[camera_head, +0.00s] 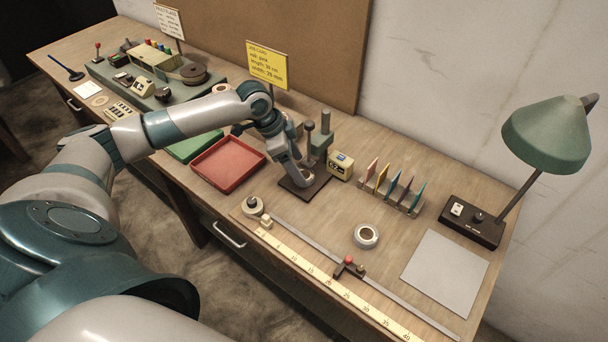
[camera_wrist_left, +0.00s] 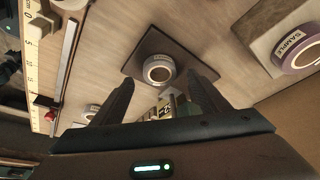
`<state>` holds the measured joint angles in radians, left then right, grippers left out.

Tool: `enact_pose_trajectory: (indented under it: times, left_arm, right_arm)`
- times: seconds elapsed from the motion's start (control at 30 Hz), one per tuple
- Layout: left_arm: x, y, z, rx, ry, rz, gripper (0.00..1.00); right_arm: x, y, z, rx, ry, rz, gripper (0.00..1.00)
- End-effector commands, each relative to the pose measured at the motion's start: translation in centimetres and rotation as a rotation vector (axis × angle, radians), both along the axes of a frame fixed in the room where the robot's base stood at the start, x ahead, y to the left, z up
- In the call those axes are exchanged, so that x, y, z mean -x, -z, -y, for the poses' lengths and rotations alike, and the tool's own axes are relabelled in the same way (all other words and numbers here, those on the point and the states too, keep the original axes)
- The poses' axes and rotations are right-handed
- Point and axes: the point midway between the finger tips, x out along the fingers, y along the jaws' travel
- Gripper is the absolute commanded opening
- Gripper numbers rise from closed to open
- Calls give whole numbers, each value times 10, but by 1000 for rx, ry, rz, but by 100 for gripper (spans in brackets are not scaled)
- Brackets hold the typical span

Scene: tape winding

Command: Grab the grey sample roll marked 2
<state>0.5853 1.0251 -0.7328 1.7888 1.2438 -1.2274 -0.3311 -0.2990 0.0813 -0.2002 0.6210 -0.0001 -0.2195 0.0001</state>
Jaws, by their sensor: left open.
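My left gripper (camera_head: 294,175) is open above a dark square plate (camera_head: 317,187) on the bench. In the left wrist view its two fingers (camera_wrist_left: 160,82) are spread. A light grey roll (camera_wrist_left: 147,71) with a brown core lies on the dark plate (camera_wrist_left: 184,50), just beyond and between the fingertips, with no clear contact. I cannot read a number on it. In the head view my gripper hides this roll. Another roll, with a purple-grey side lettered SAMPLE (camera_wrist_left: 291,49), sits on a pale block at the wrist view's upper right. My right gripper is not in view.
A red tray (camera_head: 204,179) lies left of the gripper. A post stand (camera_head: 326,131) and a small yellowish box (camera_head: 341,168) are close behind and right. A white roll (camera_head: 358,242), a ruler (camera_head: 315,280) and a lamp (camera_head: 548,135) are farther right.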

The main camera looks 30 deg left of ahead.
Motion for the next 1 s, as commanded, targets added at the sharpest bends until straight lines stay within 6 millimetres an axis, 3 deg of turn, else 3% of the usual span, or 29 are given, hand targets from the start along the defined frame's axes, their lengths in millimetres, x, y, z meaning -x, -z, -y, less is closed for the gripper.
enact_pose_trajectory:
  times: [0.07, 0.3, 0.77, 0.93, 1.0]
  left_arm:
    - [-2, 7, 4, 1, 0, -2, 68]
    - [-7, 28, 9, 0, 1, 0, 68]
    - [-7, 29, 9, -1, 1, 1, 68]
    - [-7, 29, 9, -1, 1, 1, 30]
    - [-7, 29, 9, -1, 1, 1, 25]
  right_arm:
    - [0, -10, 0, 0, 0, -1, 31]
    - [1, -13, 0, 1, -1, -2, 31]
    - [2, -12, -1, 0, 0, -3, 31]
    - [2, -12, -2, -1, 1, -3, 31]
    - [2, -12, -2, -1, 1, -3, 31]
